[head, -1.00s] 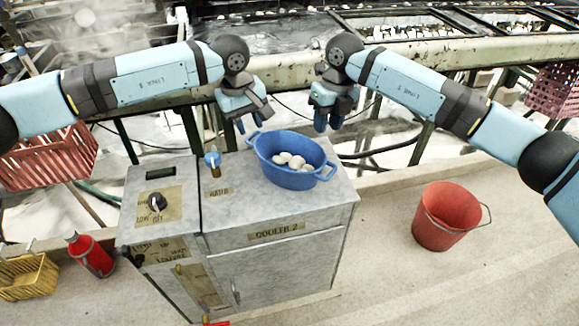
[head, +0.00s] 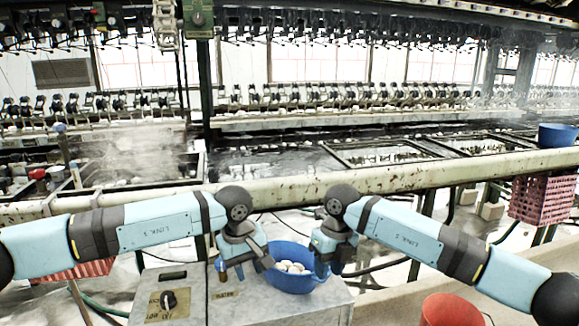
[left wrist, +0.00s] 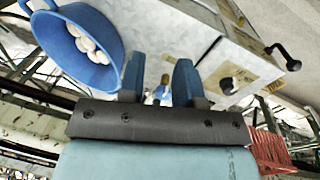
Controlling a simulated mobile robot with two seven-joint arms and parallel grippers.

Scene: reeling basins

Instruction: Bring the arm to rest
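My left gripper (head: 243,268) hangs fingers down at the basin's left side. In the left wrist view its two blue fingers (left wrist: 158,82) stand apart with nothing held between them. My right gripper (head: 329,265) hangs fingers down at the basin's right rim in the picture. Its fingers look close together, and the gap is unclear. I cannot tell whether it touches the basin.
A dial (head: 168,299) is on the cabinet's left part. A long pale beam (head: 400,180) runs behind my arms, with reeling basins beyond. A red bucket (head: 450,310) stands at lower right. A red crate (head: 541,198) is at the right, below another blue basin (head: 557,135).

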